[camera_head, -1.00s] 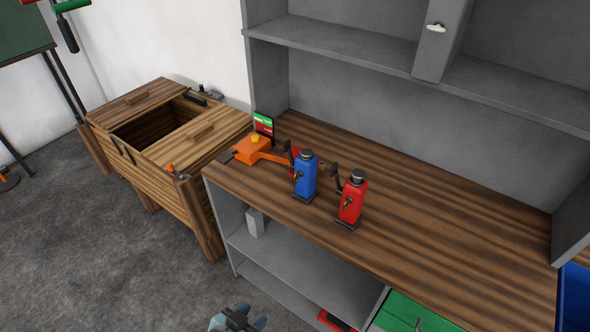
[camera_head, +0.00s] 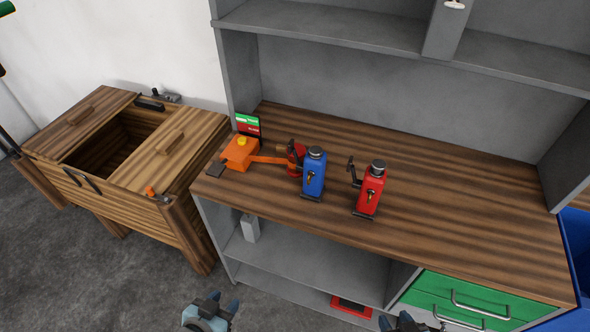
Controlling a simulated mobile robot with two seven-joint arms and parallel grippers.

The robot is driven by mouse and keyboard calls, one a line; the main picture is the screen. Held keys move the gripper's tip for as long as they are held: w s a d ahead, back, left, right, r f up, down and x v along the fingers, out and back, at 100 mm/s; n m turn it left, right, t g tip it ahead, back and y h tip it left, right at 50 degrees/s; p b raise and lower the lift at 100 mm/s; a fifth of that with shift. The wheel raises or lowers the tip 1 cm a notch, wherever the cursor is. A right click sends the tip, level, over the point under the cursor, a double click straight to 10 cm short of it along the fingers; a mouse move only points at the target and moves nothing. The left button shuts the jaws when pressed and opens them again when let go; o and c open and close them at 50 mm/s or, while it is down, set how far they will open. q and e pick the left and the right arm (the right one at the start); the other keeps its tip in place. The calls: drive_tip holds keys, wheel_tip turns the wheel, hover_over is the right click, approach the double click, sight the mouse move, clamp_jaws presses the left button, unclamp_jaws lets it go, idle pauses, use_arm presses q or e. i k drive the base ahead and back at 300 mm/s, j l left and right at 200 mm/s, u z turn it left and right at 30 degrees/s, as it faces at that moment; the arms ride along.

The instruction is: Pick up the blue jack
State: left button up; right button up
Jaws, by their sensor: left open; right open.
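The blue jack (camera_head: 314,175) stands upright on the wooden workbench top (camera_head: 440,215), left of its middle. A red jack (camera_head: 371,190) stands upright to its right, with a gap between them. My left gripper (camera_head: 222,303) is open and empty at the bottom edge, low in front of the bench and below the blue jack in the picture. My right gripper (camera_head: 408,322) shows only in part at the bottom edge, in front of the green drawers, open. Neither gripper touches a jack.
An orange tool (camera_head: 240,153) lies left of the blue jack, its arm reaching towards it. A small red object (camera_head: 297,158) is partly hidden behind the blue jack. A wooden chest (camera_head: 180,215) stands left. Green drawers (camera_head: 480,300) are under the bench. Bench top right of the red jack is clear.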

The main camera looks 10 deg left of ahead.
sight(315, 192)
drive_tip(key=i+j, duration=0.1)
drive_tip(key=j, duration=0.55)
drive_tip(key=i+j, duration=0.1)
drive_tip(key=j, duration=0.55)
drive_tip(key=i+j, duration=0.1)
drive_tip(key=j, duration=0.55)
